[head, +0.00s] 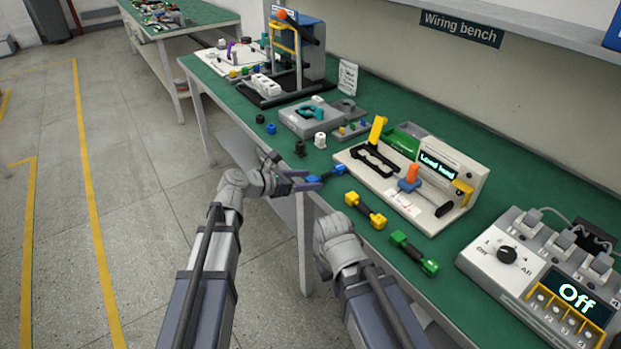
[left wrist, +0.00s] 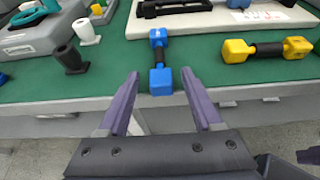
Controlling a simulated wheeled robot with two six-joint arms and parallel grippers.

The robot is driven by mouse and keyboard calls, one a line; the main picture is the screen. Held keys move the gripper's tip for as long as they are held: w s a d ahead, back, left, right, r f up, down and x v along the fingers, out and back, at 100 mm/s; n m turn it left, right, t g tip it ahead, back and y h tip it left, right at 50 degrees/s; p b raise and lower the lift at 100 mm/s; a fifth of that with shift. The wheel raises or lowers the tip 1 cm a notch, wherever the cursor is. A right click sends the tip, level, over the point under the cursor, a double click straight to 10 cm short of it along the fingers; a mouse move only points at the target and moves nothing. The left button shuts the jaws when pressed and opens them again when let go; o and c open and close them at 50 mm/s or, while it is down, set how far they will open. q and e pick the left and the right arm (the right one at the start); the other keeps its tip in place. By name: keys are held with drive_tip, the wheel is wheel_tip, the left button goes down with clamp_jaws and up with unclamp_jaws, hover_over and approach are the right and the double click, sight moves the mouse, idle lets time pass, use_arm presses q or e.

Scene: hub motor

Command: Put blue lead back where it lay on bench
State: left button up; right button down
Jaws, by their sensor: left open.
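The blue lead (head: 327,175) lies on the green bench near its front edge. It has two blue blocks joined by a black middle. In the left wrist view the blue lead (left wrist: 161,80) stands lengthwise just beyond the gap between my fingers. My left gripper (head: 291,175) is open and empty at the bench's front edge; it also shows in the left wrist view (left wrist: 163,102), with its purple fingers apart on either side of the lead's near end. My right arm is at the lower middle of the head view, but its fingers are hidden.
A yellow lead (head: 365,210) and a green lead (head: 414,253) lie to the right. Behind is the "Load hand" panel (head: 408,180). Black (head: 300,149) and white (head: 320,140) cylinders stand to the left. The switch box reading "Off" (head: 535,275) is at the right.

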use_arm(q)
drive_tip(key=p+v, duration=0.4)
drive_tip(key=v, duration=0.7)
drive_tip(key=s+d+f+m+g+y, duration=0.3)
drive_tip(key=s+d+f+m+g, duration=0.2)
drive_tip(key=s+d+f+m, duration=0.45)
drive_tip(key=s+a+f+m+g+y, duration=0.3)
drive_tip(key=s+m+y, duration=0.6)
drive_tip(key=m, duration=1)
drive_tip(key=shift+s+a+f, duration=0.4)
drive_tip(key=shift+a+f, duration=0.25)
drive_tip(key=shift+a, duration=0.35)
drive_tip(key=shift+m, duration=0.25)
